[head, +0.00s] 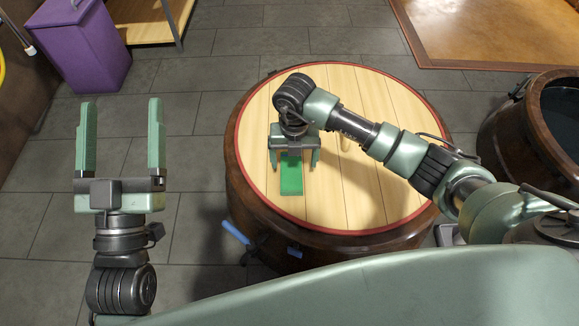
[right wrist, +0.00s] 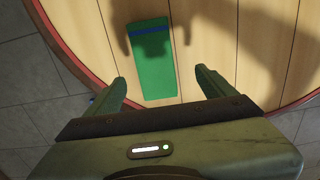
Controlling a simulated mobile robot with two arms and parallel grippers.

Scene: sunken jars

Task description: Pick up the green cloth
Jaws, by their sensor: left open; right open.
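The green cloth (head: 291,176) lies flat on the round wooden lid (head: 371,200), a narrow green strip. In the right wrist view the cloth (right wrist: 153,70) shows a dark blue band near its far end. My right gripper (head: 295,165) is over the cloth, its open fingers to either side of it; the right wrist view also shows this gripper (right wrist: 158,82) with nothing between its fingers. I cannot tell the exact height above the lid. Part of the cloth is hidden under the gripper in the head view. My left gripper (head: 121,105) is open and empty, left of the lid, above the floor.
The lid has a red rim and tops a dark round tub (head: 238,197). A blue-handled thing (head: 236,232) is at the tub's lower left side. Another dark tub (head: 540,125) stands at right. A purple bin (head: 82,45) stands at upper left. Grey tiled floor lies between.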

